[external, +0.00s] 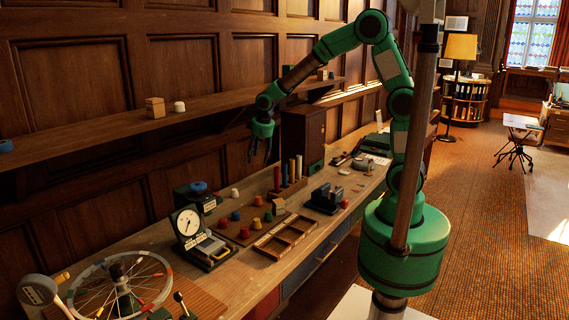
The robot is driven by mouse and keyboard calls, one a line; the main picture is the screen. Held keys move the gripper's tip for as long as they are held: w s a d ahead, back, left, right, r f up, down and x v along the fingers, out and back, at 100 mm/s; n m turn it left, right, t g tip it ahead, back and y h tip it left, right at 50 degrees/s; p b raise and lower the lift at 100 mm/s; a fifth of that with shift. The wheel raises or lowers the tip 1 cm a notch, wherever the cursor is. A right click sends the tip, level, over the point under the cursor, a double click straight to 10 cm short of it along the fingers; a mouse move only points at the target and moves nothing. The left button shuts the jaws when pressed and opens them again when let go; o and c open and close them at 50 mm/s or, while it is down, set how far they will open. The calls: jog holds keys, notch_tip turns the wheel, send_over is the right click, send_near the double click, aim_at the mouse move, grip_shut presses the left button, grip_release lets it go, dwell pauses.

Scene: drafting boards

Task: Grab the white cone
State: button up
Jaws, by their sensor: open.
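A small white cone (235,193) stands on the workbench, at the back of a group of small coloured cones. Another small white piece (179,106) sits on the wall shelf; its exact shape is too small to tell. My gripper (260,157) hangs above the bench with its fingers pointing down, open and empty. In the picture it is above and to the right of the white cone on the bench, clear of it.
Coloured cones, including a blue one (236,215) and a red one (258,201), stand close by. Upright coloured rods (291,171) rise to the right. A dial gauge (188,223), a divided wooden tray (285,236) and a spoked wheel (120,287) occupy the bench. The shelf (115,130) runs along the wall.

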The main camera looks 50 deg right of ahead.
jog(key=w+a+f, duration=0.2)
jog(key=w+f, duration=0.3)
jog(key=f, duration=0.2)
jog(key=m+b, duration=0.2)
jog(key=m, duration=0.1)
send_over(235, 190)
jog(key=s, duration=0.2)
notch_tip(235, 190, down, 7)
jog(key=shift+w+a+h, duration=0.2)
jog(key=shift+a+h, duration=0.1)
jog(key=shift+h, duration=0.1)
jog(key=shift+x, duration=1.25)
jog(key=shift+f, duration=0.1)
jog(key=shift+b+x, duration=0.4)
jog(key=shift+x, duration=2)
jog(key=shift+s, duration=0.1)
jog(key=c, duration=1.2)
